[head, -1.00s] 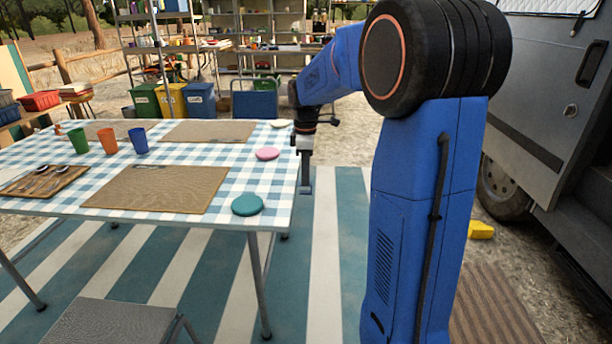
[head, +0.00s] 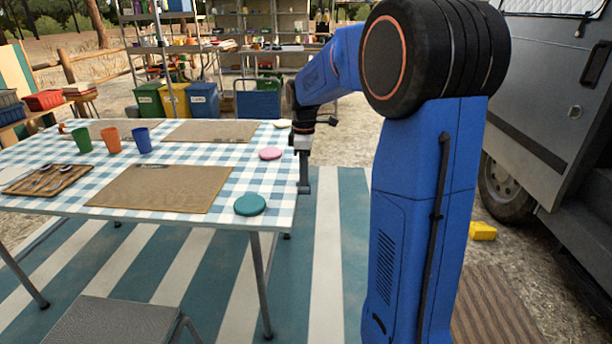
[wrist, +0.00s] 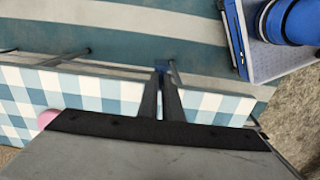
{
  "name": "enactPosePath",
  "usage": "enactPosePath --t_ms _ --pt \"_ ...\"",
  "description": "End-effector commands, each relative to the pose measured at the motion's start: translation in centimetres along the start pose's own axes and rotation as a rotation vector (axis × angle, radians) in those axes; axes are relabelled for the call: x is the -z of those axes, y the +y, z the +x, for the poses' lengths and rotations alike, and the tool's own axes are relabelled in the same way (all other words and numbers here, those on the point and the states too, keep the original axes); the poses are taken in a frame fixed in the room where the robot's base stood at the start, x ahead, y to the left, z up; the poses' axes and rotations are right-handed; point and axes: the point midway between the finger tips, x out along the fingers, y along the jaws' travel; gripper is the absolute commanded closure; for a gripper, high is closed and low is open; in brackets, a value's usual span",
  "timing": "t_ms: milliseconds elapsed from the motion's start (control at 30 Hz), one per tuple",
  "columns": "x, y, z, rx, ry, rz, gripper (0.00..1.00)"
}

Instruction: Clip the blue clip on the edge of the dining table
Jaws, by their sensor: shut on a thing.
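The dining table (head: 55,205) has a blue-and-white checked cloth and fills the left of the head view. Its checked top and edge also show in the wrist view (wrist: 110,90). My gripper (head: 304,186) points down beside the table's right edge, its tips at about edge height. In the wrist view my gripper (wrist: 166,80) has its two long fingers close together, shut on the small blue clip (wrist: 161,65) at their tips. The clip appears right by the table edge; I cannot tell whether it touches. The fingers hide much of the clip.
A teal disc (head: 249,205) and a pink disc (head: 270,154) lie near the table's right edge. A stool (head: 125,322) stands in front. The grey van (head: 545,110) is at the right. A striped rug (head: 325,270) lies below the gripper.

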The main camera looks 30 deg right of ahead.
Motion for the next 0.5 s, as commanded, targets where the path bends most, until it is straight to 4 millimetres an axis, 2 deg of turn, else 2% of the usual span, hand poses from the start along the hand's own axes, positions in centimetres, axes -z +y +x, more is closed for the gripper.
enactPosePath --t_ms 500 --pt "0.54 -0.01 -0.01 0.0 0.0 0.0 1.0"
